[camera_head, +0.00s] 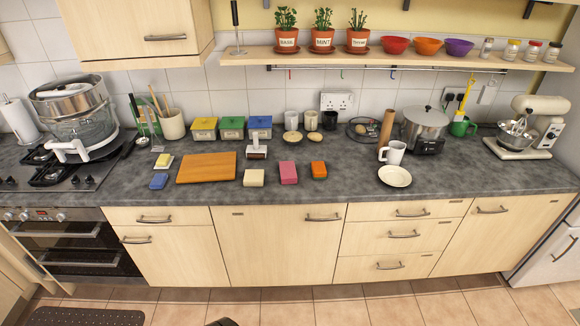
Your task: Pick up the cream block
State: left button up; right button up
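A cream block (254,178) lies on the dark grey worktop near its front edge. It is just right of the wooden cutting board and left of a pink block (288,173), with a gap on each side. Its top and front face show, and nothing covers it.
An orange block (318,169), a blue block (158,181) and a brush (256,152) are nearby. The cutting board (206,168) lies to the left. Coloured tins (231,127) stand behind; a white mug (392,153) and plate (394,176) are right. The front strip is clear.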

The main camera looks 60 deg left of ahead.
aim_at(252, 178)
jog(key=i, duration=1.55)
jog(key=u, duration=3.6)
